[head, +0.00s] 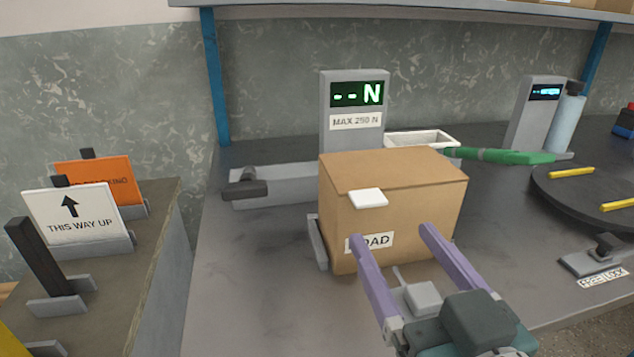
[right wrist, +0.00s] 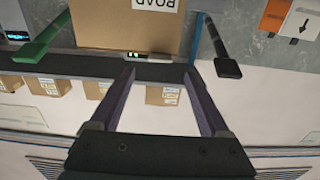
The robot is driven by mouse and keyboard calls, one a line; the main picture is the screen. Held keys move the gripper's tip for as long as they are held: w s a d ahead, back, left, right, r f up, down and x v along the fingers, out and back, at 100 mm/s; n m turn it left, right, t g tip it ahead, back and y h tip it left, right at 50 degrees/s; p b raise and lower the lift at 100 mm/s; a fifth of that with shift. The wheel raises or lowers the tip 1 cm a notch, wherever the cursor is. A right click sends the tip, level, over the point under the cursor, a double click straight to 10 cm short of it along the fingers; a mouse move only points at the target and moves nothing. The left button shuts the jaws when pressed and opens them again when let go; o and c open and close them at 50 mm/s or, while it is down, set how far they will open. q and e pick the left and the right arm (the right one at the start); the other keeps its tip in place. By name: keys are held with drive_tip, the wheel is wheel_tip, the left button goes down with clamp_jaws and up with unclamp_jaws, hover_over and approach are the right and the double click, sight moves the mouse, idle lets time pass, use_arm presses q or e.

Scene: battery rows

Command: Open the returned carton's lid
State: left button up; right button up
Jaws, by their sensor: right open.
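The brown carton (head: 430,210) stands upright on the grey bench. Its lid (head: 410,167) looks flat and shut, with a white tab (head: 368,198) at the front edge. A white label, partly hidden by a finger, is on the front. My right gripper (head: 388,235) is open and empty in front of the carton, its purple fingers spread and pointing at the front face. I cannot tell whether they touch it. In the right wrist view the carton (right wrist: 100,25) shows at the top, beyond the open fingers (right wrist: 161,72). My left gripper is not in view.
A force display (head: 354,105) marked MAX 250 N stands behind the carton. A dark-ended grey bar (head: 275,186) lies left, a green handle (head: 500,156) right. A round dark turntable (head: 570,190) with yellow strips is at right. Signs (head: 75,220) stand on the left side table. The bench's front left is clear.

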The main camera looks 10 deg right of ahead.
sight(373, 206)
drive_tip(key=w+b, duration=0.1)
drive_tip(key=w, duration=0.6)
drive_tip(key=shift+w+a, duration=0.1)
drive_tip(key=shift+a, duration=0.05)
clamp_jaws()
idle(0.4)
idle(0.8)
